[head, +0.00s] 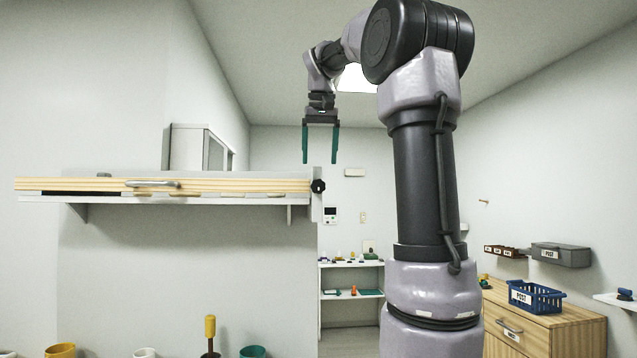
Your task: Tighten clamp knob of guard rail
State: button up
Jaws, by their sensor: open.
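The guard rail (90,184) is a long pale wooden bar along the front of a white wall shelf at the left. A grey handle (152,184) is fixed on its face. The black clamp knob (318,186) sits at the rail's right end, by a light upright end plate. My gripper (320,160) points down with two green fingers apart, and nothing is between them. In the picture its fingertips are just above the knob; the distance in depth is hard to tell.
A white shelf unit (351,326) with small objects stands at the back. At the right, a blue basket (535,297) sits on a wooden cabinet (560,335), below a grey wall box (560,255).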

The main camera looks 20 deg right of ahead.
aim_at(319, 181)
jog(key=x, duration=0.7)
jog(key=shift+w+f, duration=0.15)
jog(key=shift+f, duration=0.2)
grip_shut()
jog(key=shift+d+y, duration=0.1)
jog(key=shift+y, duration=0.3)
